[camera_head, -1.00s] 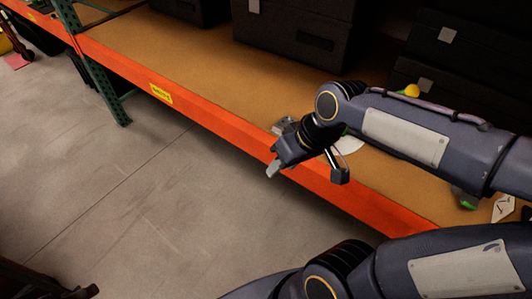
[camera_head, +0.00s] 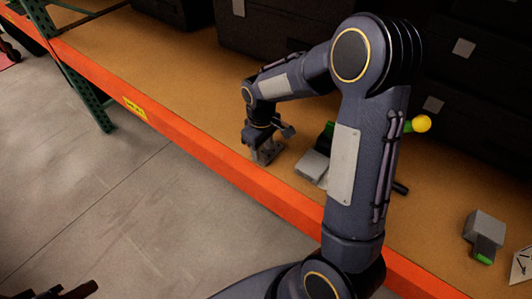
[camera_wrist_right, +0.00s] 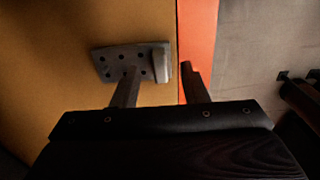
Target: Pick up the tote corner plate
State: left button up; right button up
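The tote corner plate is a grey metal plate with several holes and a raised flange along one side (camera_wrist_right: 120,62). It lies flat on the brown shelf near the orange beam. In the head view the plate (camera_head: 267,154) shows partly, under my right gripper (camera_head: 262,145). In the right wrist view my right gripper (camera_wrist_right: 162,80) is open, one finger over the holed part and the other on the beam side of the flange. The flange lies between the fingers with gaps beside it. I cannot tell whether the fingers touch the plate. My left gripper is not in view.
The orange beam (camera_head: 200,143) edges the shelf (camera_head: 165,65). Dark bins (camera_head: 270,25) stand behind. A grey block (camera_head: 312,165), a yellow ball-shaped piece (camera_head: 421,124) and a grey-and-green part (camera_head: 484,230) are to the right. The shelf left of the gripper is clear.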

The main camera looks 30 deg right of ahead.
notch_tip(320, 180, down, 2)
jog(key=shift+f, duration=0.1)
grip_shut()
dwell(0.5)
